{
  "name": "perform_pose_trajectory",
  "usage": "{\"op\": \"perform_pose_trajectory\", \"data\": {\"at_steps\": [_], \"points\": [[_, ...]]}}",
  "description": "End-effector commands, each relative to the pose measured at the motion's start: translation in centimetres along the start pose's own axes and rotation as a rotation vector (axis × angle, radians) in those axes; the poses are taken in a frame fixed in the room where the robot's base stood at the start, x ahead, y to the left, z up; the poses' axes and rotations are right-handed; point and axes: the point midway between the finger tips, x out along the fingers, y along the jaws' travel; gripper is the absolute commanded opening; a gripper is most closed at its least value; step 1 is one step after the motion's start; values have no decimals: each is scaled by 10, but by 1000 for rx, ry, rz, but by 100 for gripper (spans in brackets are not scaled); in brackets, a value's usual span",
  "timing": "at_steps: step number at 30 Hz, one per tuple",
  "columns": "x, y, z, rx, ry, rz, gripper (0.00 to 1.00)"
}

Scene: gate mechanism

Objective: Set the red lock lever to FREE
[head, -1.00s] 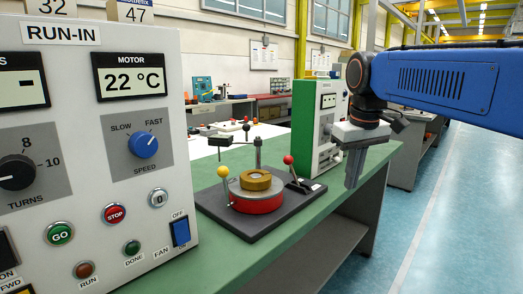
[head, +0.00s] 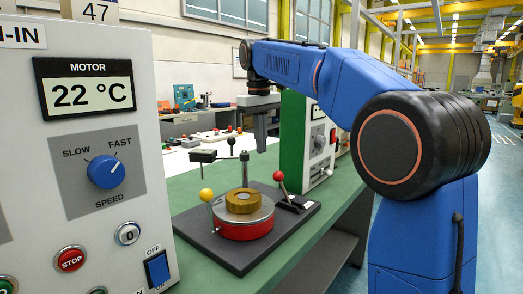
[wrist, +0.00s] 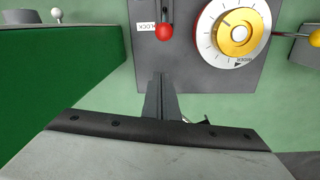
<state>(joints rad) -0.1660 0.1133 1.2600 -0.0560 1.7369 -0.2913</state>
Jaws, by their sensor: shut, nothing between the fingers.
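The red lock lever, with a red ball knob (head: 278,176), stands at the back right of a dark base plate (head: 225,262). In the wrist view its red knob (wrist: 164,32) is near the top, beside a small white label (wrist: 146,27) that seems to read LOCK upside down. My gripper (head: 261,148) is shut and empty, pointing down above and behind the lever, apart from it. In the wrist view the closed fingers (wrist: 160,80) lie below the knob in the picture, with a gap between. The lever's exact setting is unclear.
A round red-based dial with a brass centre (head: 243,201) and a yellow-knobbed lever (head: 206,195) share the plate. A black arm on a post (head: 203,156) stands behind. A green and white box (head: 293,135) is close right; a control panel (head: 90,170) fills the left.

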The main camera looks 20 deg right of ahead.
Motion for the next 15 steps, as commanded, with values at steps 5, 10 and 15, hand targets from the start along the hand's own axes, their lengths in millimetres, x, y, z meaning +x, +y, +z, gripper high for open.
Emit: {"op": "perform_pose_trajectory", "data": {"at_steps": [5,10,15], "points": [[30,0,1,1,-2,-1,0],[61,0,1,1,-3,-1,0],[89,0,1,1,-2,-1,0]]}}
